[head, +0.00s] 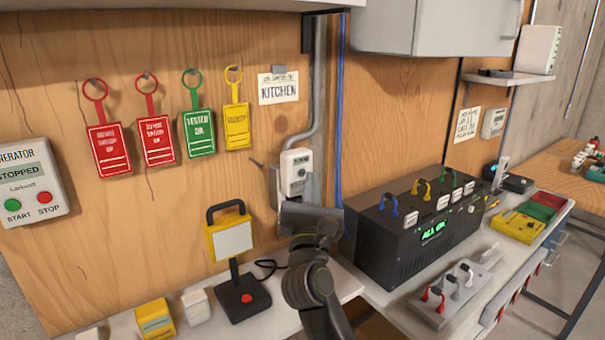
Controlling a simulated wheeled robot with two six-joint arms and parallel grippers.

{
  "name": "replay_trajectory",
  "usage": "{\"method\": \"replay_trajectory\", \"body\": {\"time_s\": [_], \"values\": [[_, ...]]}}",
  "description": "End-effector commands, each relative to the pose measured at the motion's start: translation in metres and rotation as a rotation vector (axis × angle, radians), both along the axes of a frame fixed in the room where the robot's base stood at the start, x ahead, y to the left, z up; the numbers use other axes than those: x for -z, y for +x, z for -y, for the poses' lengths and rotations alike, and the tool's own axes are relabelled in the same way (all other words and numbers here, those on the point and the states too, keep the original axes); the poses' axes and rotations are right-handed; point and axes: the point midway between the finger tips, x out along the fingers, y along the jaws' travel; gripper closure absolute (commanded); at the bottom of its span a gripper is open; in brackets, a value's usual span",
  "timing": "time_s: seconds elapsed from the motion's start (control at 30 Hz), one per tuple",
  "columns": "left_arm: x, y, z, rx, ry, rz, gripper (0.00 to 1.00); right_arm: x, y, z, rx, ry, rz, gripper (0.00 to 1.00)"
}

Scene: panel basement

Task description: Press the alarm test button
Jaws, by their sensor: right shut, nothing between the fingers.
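My right gripper (277,188) reaches up in front of the wooden panel, shut and empty, just beside the lower left of a small white wall box (297,163). The wall box has a small dark display or label, and the gripper hides part of its lower side. I cannot tell whether the fingers touch it. No label clearly reading alarm test can be made out, so I cannot tell for certain which button is the alarm test button. My left gripper is not in view.
A generator box (28,185) with green and red buttons hangs at left. Several coloured tags hang near a KITCHEN card (278,88). A black unit (400,245) with a green display is at right.

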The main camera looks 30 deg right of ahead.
Motion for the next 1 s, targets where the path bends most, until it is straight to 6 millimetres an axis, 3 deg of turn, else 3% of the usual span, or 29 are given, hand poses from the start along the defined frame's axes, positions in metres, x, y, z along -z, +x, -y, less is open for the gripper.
{"method": "replay_trajectory", "body": {"time_s": [1.0], "values": [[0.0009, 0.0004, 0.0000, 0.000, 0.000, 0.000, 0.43, -0.0004, 0.0093, -0.0007, 0.000, 0.000, 0.000, 1.00]]}}
